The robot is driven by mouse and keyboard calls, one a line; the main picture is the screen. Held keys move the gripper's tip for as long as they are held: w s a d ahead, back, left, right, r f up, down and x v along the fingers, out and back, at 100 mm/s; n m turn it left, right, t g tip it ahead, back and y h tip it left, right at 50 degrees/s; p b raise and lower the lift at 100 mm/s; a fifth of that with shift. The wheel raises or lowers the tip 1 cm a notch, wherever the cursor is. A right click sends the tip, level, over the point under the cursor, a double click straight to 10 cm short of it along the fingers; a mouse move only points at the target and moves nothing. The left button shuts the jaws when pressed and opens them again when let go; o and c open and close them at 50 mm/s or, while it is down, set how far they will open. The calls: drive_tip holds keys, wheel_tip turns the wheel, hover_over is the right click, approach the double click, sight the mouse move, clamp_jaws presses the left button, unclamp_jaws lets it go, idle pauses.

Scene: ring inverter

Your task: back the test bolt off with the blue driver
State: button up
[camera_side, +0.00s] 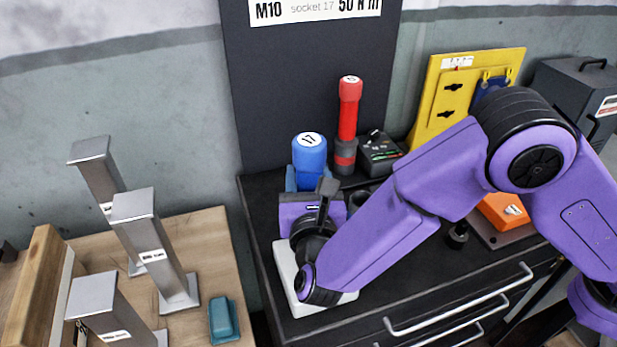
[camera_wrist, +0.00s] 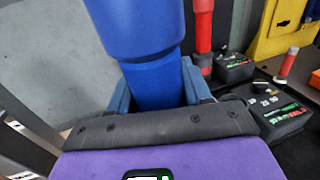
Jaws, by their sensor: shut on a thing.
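The blue driver (camera_side: 309,152), with a white cap marked 17, stands roughly upright in the side view. My gripper (camera_side: 305,181) is shut on it, with blue fingers on either side of its lower body. In the wrist view the blue driver (camera_wrist: 145,35) fills the upper middle, between the fingers of my gripper (camera_wrist: 160,90). The driver's lower end is hidden behind my gripper and wrist. I cannot make out the test bolt for certain. An orange block (camera_side: 497,214) with a small silver piece on top lies at the right, partly behind my arm.
A red driver (camera_side: 349,108) stands just right of the blue one, beside a black box (camera_side: 379,148). A yellow panel (camera_side: 428,95) stands behind. A white block (camera_side: 284,262) lies under my wrist. Grey metal posts (camera_side: 150,245) and a teal block (camera_side: 223,320) occupy the left bench.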

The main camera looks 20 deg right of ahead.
idle(0.3)
drive_tip(key=shift+r, duration=2.6)
